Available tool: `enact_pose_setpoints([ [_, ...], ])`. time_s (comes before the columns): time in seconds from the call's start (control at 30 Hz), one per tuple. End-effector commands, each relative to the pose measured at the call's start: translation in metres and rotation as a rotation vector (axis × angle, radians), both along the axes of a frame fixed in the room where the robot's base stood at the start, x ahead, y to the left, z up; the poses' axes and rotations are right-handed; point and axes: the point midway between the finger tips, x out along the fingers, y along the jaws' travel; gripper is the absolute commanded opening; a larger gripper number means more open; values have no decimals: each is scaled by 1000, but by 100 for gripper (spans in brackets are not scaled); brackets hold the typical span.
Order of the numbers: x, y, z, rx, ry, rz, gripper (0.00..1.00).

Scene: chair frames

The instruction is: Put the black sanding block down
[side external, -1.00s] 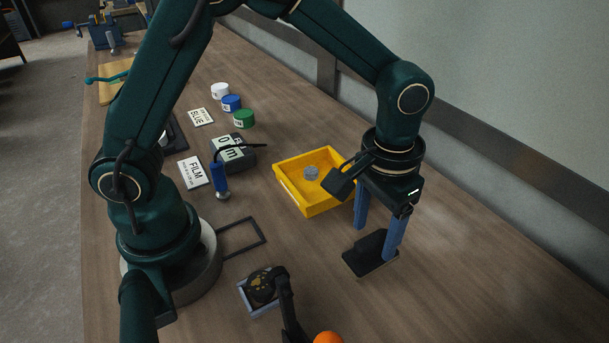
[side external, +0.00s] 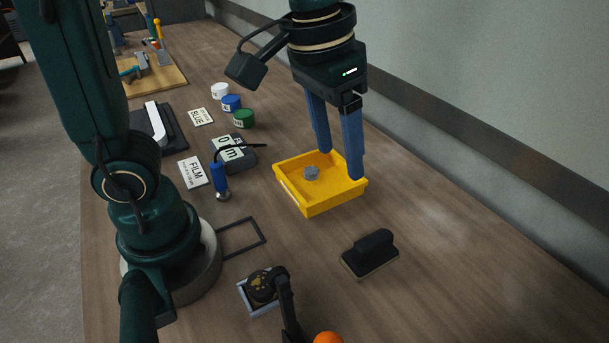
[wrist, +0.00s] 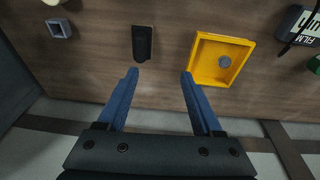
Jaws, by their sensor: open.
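The black sanding block (side external: 371,254) lies flat on the wooden bench, right of and nearer than the yellow tray. It also shows in the wrist view (wrist: 142,43), beyond the left fingertip and apart from it. My gripper (side external: 341,164) is open and empty, raised above the bench over the far side of the yellow tray in the side view. In the wrist view its two blue fingers (wrist: 159,75) are spread wide with nothing between them.
The yellow tray (side external: 288,198) holds a small grey lump (side external: 311,173). A film gauge box (side external: 233,151), blue-handled tool (side external: 219,178), label cards (side external: 193,172) and small jars (side external: 244,118) stand to its left. A black-topped grey holder (side external: 262,289) is near the front. The bench right of the block is clear.

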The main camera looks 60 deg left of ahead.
Motion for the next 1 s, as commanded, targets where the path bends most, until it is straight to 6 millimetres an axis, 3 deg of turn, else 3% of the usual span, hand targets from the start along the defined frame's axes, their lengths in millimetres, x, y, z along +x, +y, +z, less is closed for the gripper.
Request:
enact_pose_setpoints([
  [0.2,-39,33,0,4,-155,9,67],
  [0.4,-63,47,-13,27,-254,11,67],
  [1.0,-71,52,-21,40,-289,9,67],
])
